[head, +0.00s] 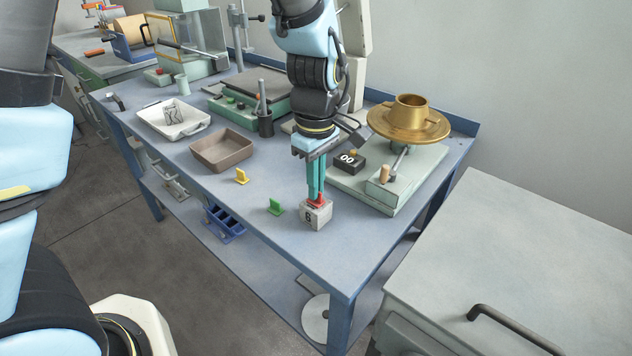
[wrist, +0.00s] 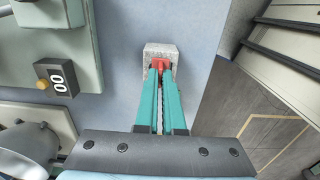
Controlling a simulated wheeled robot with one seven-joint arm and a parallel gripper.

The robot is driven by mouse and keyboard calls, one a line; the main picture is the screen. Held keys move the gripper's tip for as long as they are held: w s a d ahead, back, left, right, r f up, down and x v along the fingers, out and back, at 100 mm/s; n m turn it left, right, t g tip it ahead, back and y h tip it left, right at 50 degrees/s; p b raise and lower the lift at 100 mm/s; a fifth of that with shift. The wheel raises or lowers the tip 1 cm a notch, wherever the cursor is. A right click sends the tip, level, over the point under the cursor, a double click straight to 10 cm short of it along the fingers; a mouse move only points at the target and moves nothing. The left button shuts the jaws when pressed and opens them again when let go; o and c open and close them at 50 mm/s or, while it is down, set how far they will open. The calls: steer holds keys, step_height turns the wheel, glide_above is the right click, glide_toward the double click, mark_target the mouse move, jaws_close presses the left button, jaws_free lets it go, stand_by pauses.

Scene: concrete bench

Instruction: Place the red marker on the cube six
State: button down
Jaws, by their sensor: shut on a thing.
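A pale speckled cube (head: 316,216) with a dark digit on its front, seemingly a 6, stands near the front edge of the blue bench. The cube also shows in the wrist view (wrist: 150,50). My gripper (head: 316,196) points down over it with its teal fingers shut on the red marker (head: 317,203). In the wrist view the red marker (wrist: 159,64) sits between the fingertips, over the cube's top face. The marker's underside is at or just above the cube top; I cannot tell if they touch.
A green marker (head: 275,207) stands left of the cube, and a yellow marker (head: 242,176) farther left. A brown tray (head: 222,150), a white tray (head: 187,130) and a black counter (head: 348,162) lie behind. The bench right of the cube is clear.

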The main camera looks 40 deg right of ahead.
steer(key=shift+f, duration=0.1)
steer(key=c, duration=1.5)
jaws_free()
steer(key=o, duration=0.5)
step_height(320, 180, up, 12)
steer(key=w+a+f+m, duration=0.1)
steer(key=w+a+f, duration=0.1)
steer(key=w+a, duration=0.75)
steer(key=w+a+f+m, duration=0.2)
steer(key=w+a, duration=0.2)
steer(key=a, duration=1.1)
steer(key=shift+m+t, duration=0.6)
steer(key=shift+t, duration=0.2)
steer(key=a, duration=0.3)
steer(key=a+f, duration=0.1)
steer(key=a, duration=0.3)
steer(key=a+f, duration=0.1)
steer(key=a, duration=0.2)
steer(key=shift+s+a+f+b, duration=0.15)
steer(key=shift+s+a+b, duration=0.15)
steer(key=shift+b, duration=0.1)
